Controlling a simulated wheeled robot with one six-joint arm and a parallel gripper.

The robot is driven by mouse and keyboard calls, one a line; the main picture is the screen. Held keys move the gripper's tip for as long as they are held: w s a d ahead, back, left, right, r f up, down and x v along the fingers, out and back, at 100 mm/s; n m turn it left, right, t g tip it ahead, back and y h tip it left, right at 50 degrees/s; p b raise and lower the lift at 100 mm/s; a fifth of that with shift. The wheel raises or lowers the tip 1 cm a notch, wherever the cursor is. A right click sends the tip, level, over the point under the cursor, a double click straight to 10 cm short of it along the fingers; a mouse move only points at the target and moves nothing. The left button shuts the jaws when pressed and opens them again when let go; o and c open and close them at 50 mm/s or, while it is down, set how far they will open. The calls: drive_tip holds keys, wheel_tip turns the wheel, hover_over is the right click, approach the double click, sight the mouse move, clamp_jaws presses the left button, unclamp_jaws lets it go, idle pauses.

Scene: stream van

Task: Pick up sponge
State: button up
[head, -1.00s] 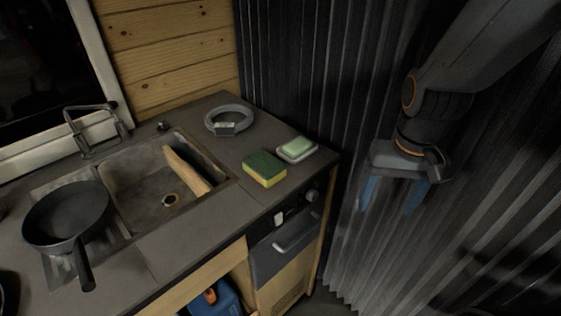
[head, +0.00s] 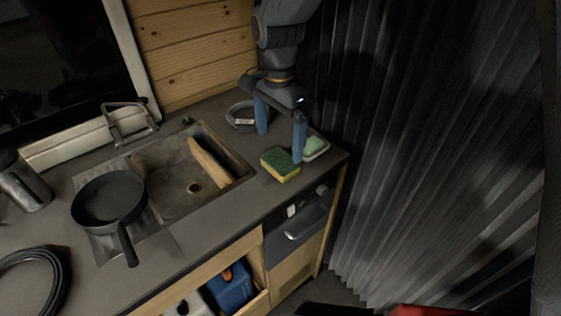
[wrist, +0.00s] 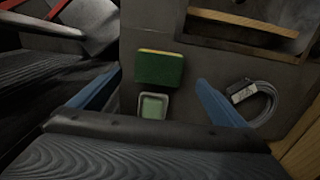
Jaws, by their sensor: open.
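The sponge (head: 279,165), green on top with a yellow side, lies flat on the countertop to the right of the sink. It also shows in the wrist view (wrist: 160,69), ahead of the fingers and roughly midway between them. My gripper (head: 280,146) is open and empty, with two blue fingers pointing down above the counter. In the head view the right finger is seen close to the sponge's back right corner. I cannot tell whether they touch. In the wrist view the gripper (wrist: 156,92) straddles the space around the soap dish.
A soap dish with pale green soap (head: 314,147) sits right behind the sponge. A coiled grey cable (head: 238,115) lies at the back. The sink (head: 180,203) holds a wooden board (head: 209,160). A pan (head: 108,199) stands left. A corrugated wall (head: 430,130) closes the right side.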

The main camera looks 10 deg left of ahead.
sight(280, 160)
drive_tip(key=shift+s+d+f+p, duration=0.1)
drive_tip(key=shift+f+p, duration=0.55)
drive_tip(key=shift+f, duration=0.9)
drive_tip(key=shift+d+f+p, duration=0.1)
drive_tip(key=shift+f+p, duration=0.55)
drive_tip(key=shift+f, duration=0.85)
drive_tip(key=c, duration=1.1)
